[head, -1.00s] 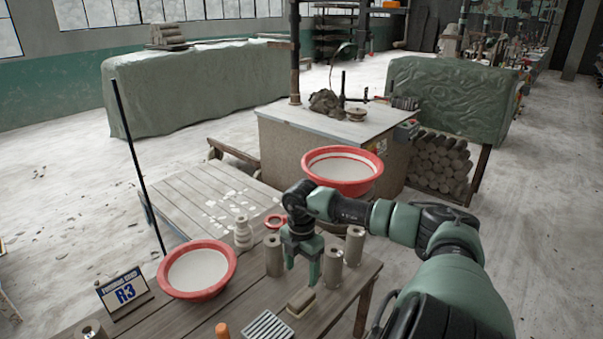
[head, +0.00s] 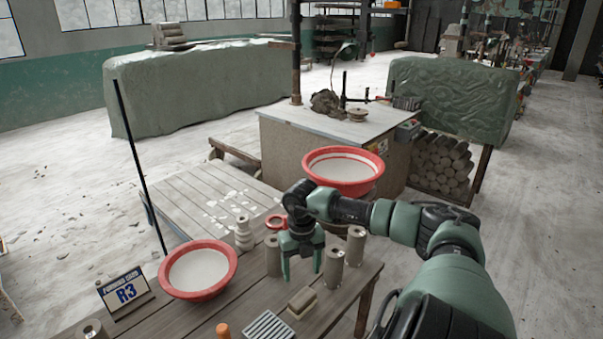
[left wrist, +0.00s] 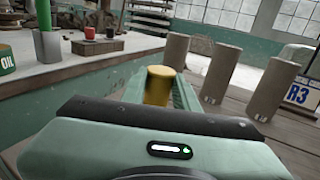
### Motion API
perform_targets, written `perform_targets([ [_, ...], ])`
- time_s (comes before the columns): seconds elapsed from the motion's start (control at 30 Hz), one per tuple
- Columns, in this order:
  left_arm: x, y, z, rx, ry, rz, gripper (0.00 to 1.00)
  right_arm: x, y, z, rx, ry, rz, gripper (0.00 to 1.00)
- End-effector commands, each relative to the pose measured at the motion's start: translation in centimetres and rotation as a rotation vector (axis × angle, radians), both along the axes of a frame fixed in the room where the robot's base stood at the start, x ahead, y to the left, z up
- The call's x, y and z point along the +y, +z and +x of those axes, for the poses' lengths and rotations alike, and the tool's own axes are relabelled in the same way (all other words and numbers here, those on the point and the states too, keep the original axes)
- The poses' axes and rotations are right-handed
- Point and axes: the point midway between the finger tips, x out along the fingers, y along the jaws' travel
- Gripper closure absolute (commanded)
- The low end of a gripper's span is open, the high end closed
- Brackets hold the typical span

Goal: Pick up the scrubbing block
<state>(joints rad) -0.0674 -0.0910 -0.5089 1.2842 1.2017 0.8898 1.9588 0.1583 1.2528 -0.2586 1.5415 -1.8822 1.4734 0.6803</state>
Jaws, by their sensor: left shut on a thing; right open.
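The scrubbing block (head: 302,300), a small tan block with a darker base, lies on the wooden table near its right front edge in the head view. My right gripper (head: 302,274) points down with its fingers apart and empty. In the picture its tips are just above and behind the block, with a gap between. My left gripper (left wrist: 158,92) shows only in the left wrist view, its fingers closed around an upright yellow cylinder (left wrist: 159,84). The cylinder's lower part is hidden by the gripper body.
Clay cylinders (head: 334,267) stand close to the right gripper. A slatted grey rack (head: 268,328) lies left of the block, with an orange-topped item (head: 222,330) beside it. A red-rimmed basin (head: 198,270) and R3 sign (head: 125,290) are farther left.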

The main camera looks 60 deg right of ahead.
Motion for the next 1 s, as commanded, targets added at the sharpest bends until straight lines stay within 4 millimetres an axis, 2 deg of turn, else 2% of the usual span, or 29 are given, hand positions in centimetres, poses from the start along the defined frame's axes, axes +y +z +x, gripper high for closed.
perform_targets([
  [0.7,0.0,0.01,0.01,0.0,0.0,0.0,1.0,0.24,0.14,0.19,-0.002,1.653,-0.002,0.35],
  [0.9,0.0,0.01,0.01,0.0,0.0,0.0,1.0,0.28,0.15,0.21,-0.001,1.95,-0.001,0.35],
  [1.0,0.0,0.01,0.01,0.0,0.0,0.0,1.0,0.29,0.11,0.23,-0.002,2.025,-0.001,0.35],
])
